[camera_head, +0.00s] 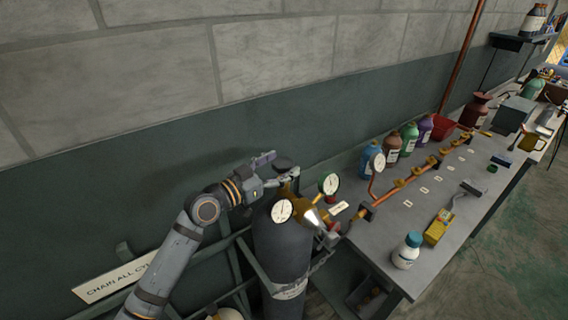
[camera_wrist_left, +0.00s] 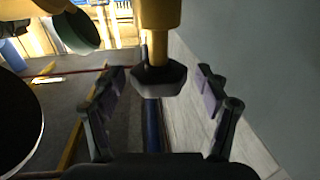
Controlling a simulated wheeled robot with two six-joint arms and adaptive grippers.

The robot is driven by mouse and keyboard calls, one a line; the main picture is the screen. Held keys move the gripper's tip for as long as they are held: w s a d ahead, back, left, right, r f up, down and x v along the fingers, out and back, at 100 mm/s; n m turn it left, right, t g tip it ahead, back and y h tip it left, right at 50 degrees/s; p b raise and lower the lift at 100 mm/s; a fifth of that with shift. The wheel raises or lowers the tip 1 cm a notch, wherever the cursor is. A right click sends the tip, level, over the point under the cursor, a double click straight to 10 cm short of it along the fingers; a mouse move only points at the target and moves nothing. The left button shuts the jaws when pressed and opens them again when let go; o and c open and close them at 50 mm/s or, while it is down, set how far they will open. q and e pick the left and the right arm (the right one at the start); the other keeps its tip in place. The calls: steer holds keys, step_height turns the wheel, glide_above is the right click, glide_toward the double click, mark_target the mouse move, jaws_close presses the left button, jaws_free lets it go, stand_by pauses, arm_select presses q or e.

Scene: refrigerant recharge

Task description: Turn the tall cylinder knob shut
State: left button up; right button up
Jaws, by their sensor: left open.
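The tall dark cylinder (camera_head: 283,248) stands upright at the near end of the bench. Its dark knob (camera_head: 284,162) sits on top, above brass valve parts. My left gripper (camera_head: 279,169) reaches in from the left at knob height and is open. In the left wrist view the dark, faceted knob (camera_wrist_left: 158,82) on its yellow stem (camera_wrist_left: 160,35) appears between the two spread fingers of the left gripper (camera_wrist_left: 160,90), with a gap on both sides. Whether the knob is open or shut does not show. My right gripper is not in view.
Round gauges (camera_head: 281,211) and a brass fitting stand close beside the knob. A grey bench (camera_head: 395,248) to the right carries copper piping, several bottles, a white jar (camera_head: 407,251) and a yellow meter (camera_head: 438,226). The wall is just behind the cylinder.

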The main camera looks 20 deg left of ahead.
arm_select(q)
steer(key=shift+x, duration=0.8)
steer(key=shift+s, duration=0.15)
steer(key=shift+c, duration=0.7)
steer(key=c, duration=1.1)
steer(key=shift+o, duration=0.2)
steer(key=m+g+h+b, duration=0.1)
steer(key=b, duration=0.3)
steer(key=f+m+g+h+b, duration=0.1)
steer(key=b, duration=0.4)
steer(key=shift+f+h, duration=0.25)
steer(key=shift+h, duration=0.15)
steer(key=m+g+h+b, duration=0.1)
steer(key=g+b, duration=0.1)
steer(key=b, duration=0.1)
steer(key=m+g+h+b, duration=0.1)
steer(key=m+h+b, duration=0.1)
steer(key=b, duration=0.1)
steer(key=shift+r+g+b, duration=0.35)
steer(key=shift+r+g, duration=0.05)
steer(key=shift+d+r+m+g+h+b, duration=0.1)
steer(key=shift+r+m+g+h+b, duration=0.1)
steer(key=shift+m+g+h+b, duration=0.7)
steer(key=shift+m+g, duration=0.4)
steer(key=shift+g, duration=0.3)
steer(key=shift+s+g, duration=0.1)
steer(key=shift+g, duration=0.2)
